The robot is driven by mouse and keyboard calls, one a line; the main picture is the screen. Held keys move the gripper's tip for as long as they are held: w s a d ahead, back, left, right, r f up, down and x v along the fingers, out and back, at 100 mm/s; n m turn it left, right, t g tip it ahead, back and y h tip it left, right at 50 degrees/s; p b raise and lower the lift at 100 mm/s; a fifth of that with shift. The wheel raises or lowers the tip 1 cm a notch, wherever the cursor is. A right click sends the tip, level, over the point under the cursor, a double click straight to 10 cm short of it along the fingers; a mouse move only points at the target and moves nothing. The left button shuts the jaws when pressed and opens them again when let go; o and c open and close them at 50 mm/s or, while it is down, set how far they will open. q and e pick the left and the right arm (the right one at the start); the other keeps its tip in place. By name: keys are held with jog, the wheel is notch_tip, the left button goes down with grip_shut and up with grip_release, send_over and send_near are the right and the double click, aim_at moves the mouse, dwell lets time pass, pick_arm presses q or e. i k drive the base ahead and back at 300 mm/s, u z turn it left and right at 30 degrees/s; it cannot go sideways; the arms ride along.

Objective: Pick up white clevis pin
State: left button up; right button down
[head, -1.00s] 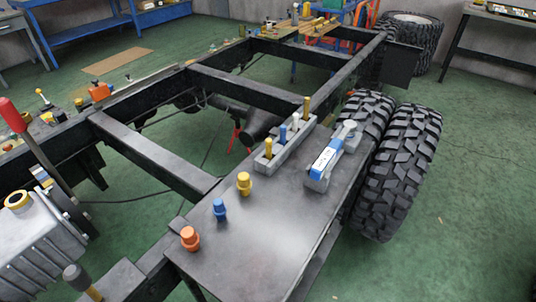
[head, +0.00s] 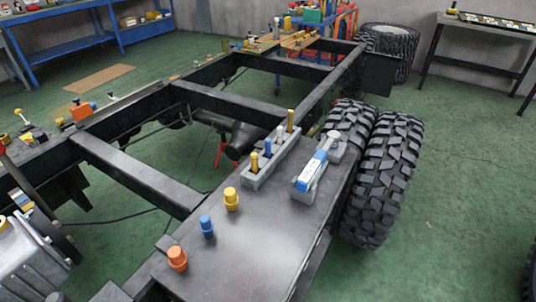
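The white clevis pin (head: 280,132) stands upright in a grey slotted holder (head: 253,183) on the dark metal plate. It is between a blue pin (head: 268,147) and a tall brass-coloured pin (head: 291,120). A shorter yellow pin (head: 254,162) stands at the near end of the same holder. Only the upper part of the white pin shows; its lower part is hidden in the holder. Neither of my grippers is in the head view.
On the plate (head: 250,250) stand an orange (head: 177,259), a blue (head: 207,226) and a yellow capped piece (head: 231,199). A blue-and-white tool (head: 313,168) lies in a grey cradle right of the holder. Large tyres (head: 385,175) flank the plate's right side; green floor beyond is open.

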aim_at(280, 131)
jog(key=u, duration=0.55)
jog(key=k, duration=1.25)
jog(key=z, duration=0.1)
jog(key=i, duration=0.65)
jog(key=z, duration=0.55)
jog(key=i, duration=0.7)
jog(key=u, duration=0.65)
jog(key=i, duration=0.6)
jog(key=u, duration=0.55)
